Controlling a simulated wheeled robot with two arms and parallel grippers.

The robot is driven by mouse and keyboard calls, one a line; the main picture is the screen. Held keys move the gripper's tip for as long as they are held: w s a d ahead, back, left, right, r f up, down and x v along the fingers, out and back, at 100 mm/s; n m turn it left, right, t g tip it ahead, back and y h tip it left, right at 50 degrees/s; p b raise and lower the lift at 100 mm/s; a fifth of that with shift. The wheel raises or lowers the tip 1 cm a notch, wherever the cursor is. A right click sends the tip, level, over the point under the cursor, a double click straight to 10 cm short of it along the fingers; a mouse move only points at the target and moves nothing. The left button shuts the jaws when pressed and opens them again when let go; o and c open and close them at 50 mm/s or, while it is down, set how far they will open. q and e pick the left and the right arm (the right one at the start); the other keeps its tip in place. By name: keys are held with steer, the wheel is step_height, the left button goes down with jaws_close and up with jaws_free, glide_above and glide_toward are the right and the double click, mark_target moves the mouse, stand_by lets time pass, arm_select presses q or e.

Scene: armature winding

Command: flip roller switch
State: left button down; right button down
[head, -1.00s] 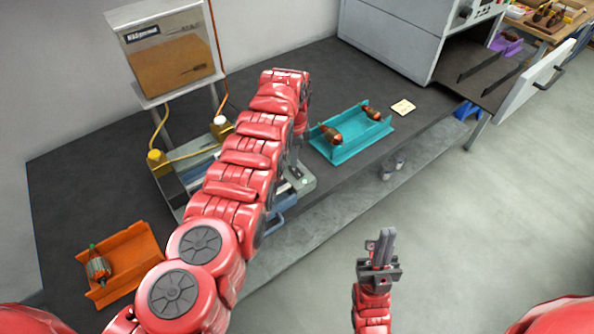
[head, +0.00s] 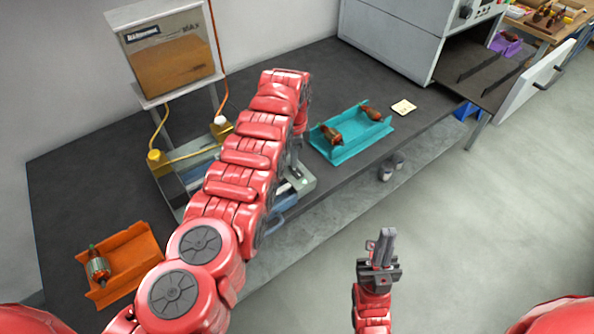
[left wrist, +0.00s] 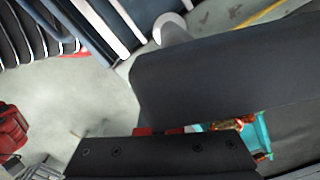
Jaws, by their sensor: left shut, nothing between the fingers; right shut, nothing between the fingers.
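The winding machine (head: 176,190), with a grey base and yellow-capped parts, stands on the dark bench behind my left arm. Its small control panel (head: 304,184) shows just right of the arm. I cannot make out the roller switch itself, and the arm covers much of the machine. My left gripper (head: 294,152) points down at the panel, shut and empty, and is mostly hidden by the arm. I cannot tell whether it touches the panel. My right gripper (head: 383,247) is shut and empty, above the floor in front of the bench.
A teal tray (head: 352,146) with two copper-wound armatures is right of the panel. An orange tray (head: 125,258) with one armature is at the left. A grey cabinet (head: 400,35) with an open door stands behind.

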arm_select(q)
steer(key=shift+f+b, duration=0.8)
steer(key=shift+f, duration=0.15)
stand_by(0.7)
steer(key=shift+r, duration=0.15)
step_height(320, 180, up, 3)
steer(key=p, duration=0.2)
steer(key=shift+p, duration=0.4)
steer(key=shift+r+p, duration=0.6)
steer(key=shift+r, duration=1.3)
